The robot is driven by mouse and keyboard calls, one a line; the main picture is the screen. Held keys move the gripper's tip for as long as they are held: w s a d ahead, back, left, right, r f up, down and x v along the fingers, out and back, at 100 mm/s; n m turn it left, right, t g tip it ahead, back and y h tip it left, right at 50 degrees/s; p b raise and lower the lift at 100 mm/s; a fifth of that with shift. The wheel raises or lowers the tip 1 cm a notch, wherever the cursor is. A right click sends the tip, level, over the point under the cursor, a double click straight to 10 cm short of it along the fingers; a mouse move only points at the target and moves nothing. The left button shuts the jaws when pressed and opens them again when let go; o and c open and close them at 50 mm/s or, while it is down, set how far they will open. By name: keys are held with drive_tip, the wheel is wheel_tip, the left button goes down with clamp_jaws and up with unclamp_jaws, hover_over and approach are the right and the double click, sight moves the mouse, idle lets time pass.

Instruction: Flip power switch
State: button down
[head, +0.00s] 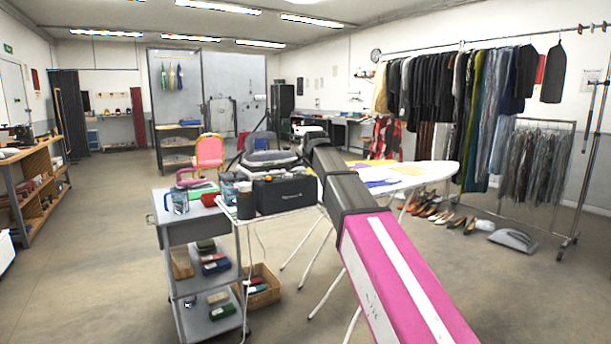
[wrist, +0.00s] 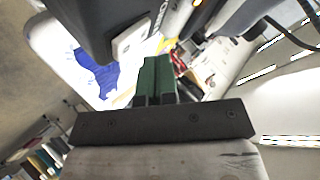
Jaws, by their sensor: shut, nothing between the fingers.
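The power switch cannot be clearly made out in either view. In the wrist view my gripper (wrist: 155,62) has its green fingers together, with nothing between them. A dark grey body (wrist: 95,20) with a light grey rectangular piece (wrist: 131,42) is just beyond the fingertips; I cannot tell whether that piece is the switch. In the head view a grey and white appliance (head: 268,160) sits above a black case (head: 287,191) at the left end of the ironing board. My pink and black arm reaches toward that end, and my gripper cannot be made out there.
The white ironing board (head: 428,176) carries blue and yellow cloth. A grey trolley (head: 187,231) stands left, with a jug (head: 179,203) on top. Hanging clothes (head: 440,90) and shoes line the right side. Open floor (head: 90,280) lies at the left.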

drive_tip(key=shift+s+d+r, duration=0.1)
drive_tip(key=shift+s+r, duration=0.05)
drive_tip(key=shift+r, duration=1.05)
drive_tip(key=shift+s+d+r, duration=0.1)
drive_tip(key=shift+r, duration=1.05)
